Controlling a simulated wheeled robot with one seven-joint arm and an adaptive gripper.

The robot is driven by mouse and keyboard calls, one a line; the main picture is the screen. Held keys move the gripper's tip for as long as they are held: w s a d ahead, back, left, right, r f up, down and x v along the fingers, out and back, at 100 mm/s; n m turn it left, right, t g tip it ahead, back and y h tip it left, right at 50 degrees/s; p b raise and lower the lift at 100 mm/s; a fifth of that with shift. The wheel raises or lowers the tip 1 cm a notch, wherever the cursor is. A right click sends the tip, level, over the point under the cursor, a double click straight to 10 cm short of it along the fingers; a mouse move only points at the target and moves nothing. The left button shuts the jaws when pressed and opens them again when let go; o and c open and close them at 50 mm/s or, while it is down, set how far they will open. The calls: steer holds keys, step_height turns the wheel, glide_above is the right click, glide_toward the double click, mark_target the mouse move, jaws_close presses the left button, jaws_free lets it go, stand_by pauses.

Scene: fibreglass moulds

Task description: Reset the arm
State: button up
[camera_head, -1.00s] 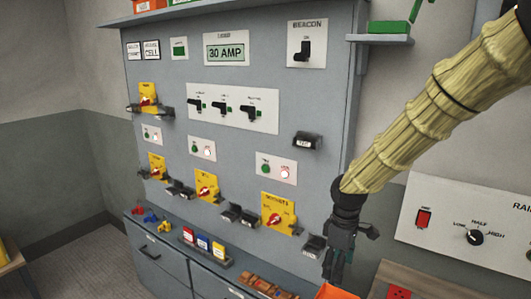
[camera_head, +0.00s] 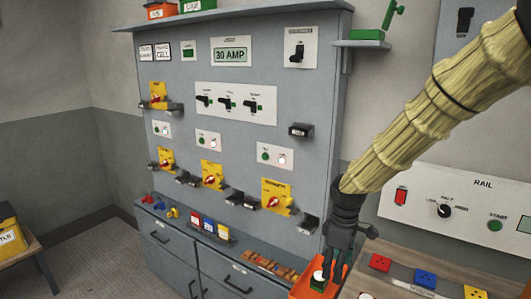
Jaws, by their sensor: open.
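My arm reaches in from the upper right in a yellowish sleeve, and my gripper (camera_head: 334,268) points down at the lower middle. Its dark fingers hang over an orange bin (camera_head: 303,290) and partly hide it. A small white round thing (camera_head: 319,277) shows by the fingertips; I cannot tell what it is or whether it touches them. The fingers look apart, and I see nothing held between them.
A grey panel cabinet (camera_head: 222,125) with switches stands left of my arm, its ledge holding red, blue and yellow blocks (camera_head: 209,228). A bench (camera_head: 450,296) with coloured sockets lies right, below a white RAIL panel (camera_head: 458,207). A green item sits on a shelf (camera_head: 372,43).

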steer(key=s+a+f+m+y, duration=0.15)
steer(key=s+f, duration=0.25)
steer(key=f, duration=0.4)
steer(key=s+f+m, duration=0.2)
steer(key=s+f, duration=0.2)
steer(key=f, duration=0.4)
steer(key=s+f+m, duration=0.1)
steer(key=s+f, duration=0.3)
steer(key=f, duration=0.4)
steer(key=s+d+f+m+h, duration=0.1)
steer(key=s+d+f+m, duration=0.1)
steer(key=s+f, duration=0.45)
steer(key=s+d+f+m, duration=0.1)
steer(key=s+f+m, duration=0.2)
steer(key=s, duration=0.7)
steer(key=s+d+f+m+h, duration=0.1)
steer(key=s+d+f+m, duration=0.1)
steer(key=s+f, duration=0.45)
step_height(320, 180, down, 8)
steer(key=s+b, duration=0.1)
steer(key=b, duration=0.9)
steer(key=shift+s, duration=0.3)
steer(key=shift+a+y, duration=0.15)
steer(key=shift+y, duration=0.1)
steer(key=shift+c, duration=0.3)
